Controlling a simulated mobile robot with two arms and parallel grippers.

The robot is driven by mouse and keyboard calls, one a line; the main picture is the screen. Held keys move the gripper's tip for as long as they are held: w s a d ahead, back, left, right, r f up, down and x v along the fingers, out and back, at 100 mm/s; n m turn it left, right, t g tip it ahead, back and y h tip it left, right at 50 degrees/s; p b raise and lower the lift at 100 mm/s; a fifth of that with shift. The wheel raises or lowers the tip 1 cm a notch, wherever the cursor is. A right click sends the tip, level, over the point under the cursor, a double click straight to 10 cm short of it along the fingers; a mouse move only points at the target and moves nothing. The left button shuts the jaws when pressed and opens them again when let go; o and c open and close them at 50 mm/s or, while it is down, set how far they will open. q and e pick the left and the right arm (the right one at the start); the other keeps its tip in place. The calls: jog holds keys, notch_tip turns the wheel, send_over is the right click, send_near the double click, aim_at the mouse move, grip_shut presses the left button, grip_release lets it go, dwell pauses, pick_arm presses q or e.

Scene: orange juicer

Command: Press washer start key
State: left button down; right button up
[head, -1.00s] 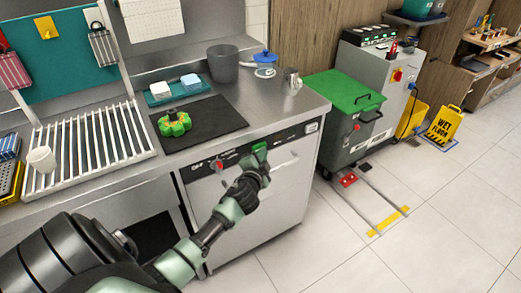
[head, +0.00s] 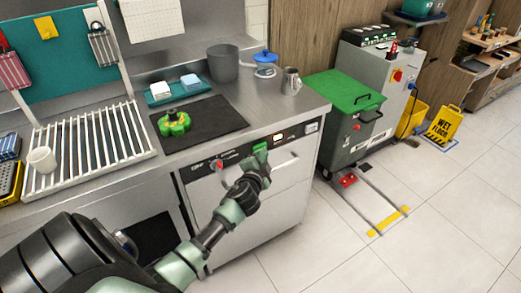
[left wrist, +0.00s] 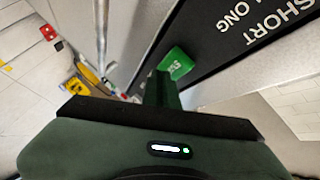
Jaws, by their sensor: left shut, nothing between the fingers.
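The washer (head: 285,185) is a light metal front under the counter, with a dark control panel across its top. The green start key (head: 260,147) is on that panel, and it also shows in the left wrist view (left wrist: 178,62) with small light lettering. My left gripper (head: 263,160) is shut and empty, its fingertips at the green key. In the left wrist view the shut fingers (left wrist: 162,88) overlap the key's lower left edge; I cannot tell how firmly they touch. My right gripper is not in view.
A red knob (head: 218,165) is at the left of the panel, and a bar handle (head: 284,162) is just right of my gripper. A small white light (head: 278,137) glows on the panel.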

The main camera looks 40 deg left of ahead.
pick_arm(q)
jog(key=shift+s+d, duration=0.2)
jog(key=shift+d, duration=0.2)
jog(key=shift+s+d, duration=0.3)
jog(key=shift+d, duration=0.45)
jog(key=shift+s+d, duration=0.35)
jog(key=shift+d, duration=0.45)
jog(key=shift+s+d, duration=0.3)
jog(key=shift+d, duration=0.45)
